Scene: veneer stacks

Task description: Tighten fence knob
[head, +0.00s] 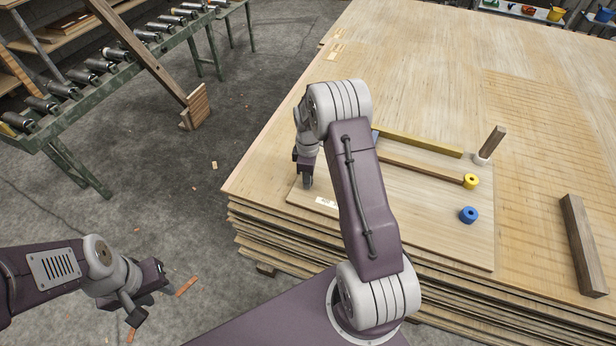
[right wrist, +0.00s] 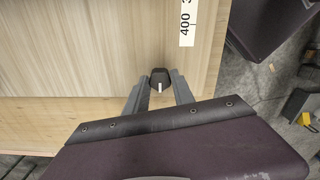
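In the right wrist view a small black knob (right wrist: 160,78) with a white line on it stands on a pale wooden board (right wrist: 80,45). My right gripper (right wrist: 160,84) has one finger on each side of this knob; I cannot tell whether they press on it. In the head view my right gripper (head: 305,172) is at the left edge of the board (head: 400,235), and the black knob is hidden there. A brown wooden strip (head: 420,168) lies across the board, perhaps the fence. My left gripper (head: 145,290) is open and empty over the floor at left.
A yellow knob (head: 471,181) and a blue knob (head: 468,215) are on the board's right part. A white scale label (right wrist: 187,22) lies beside the black knob. A dark wooden block (head: 583,245) lies far right. A roller conveyor (head: 110,65) stands at upper left.

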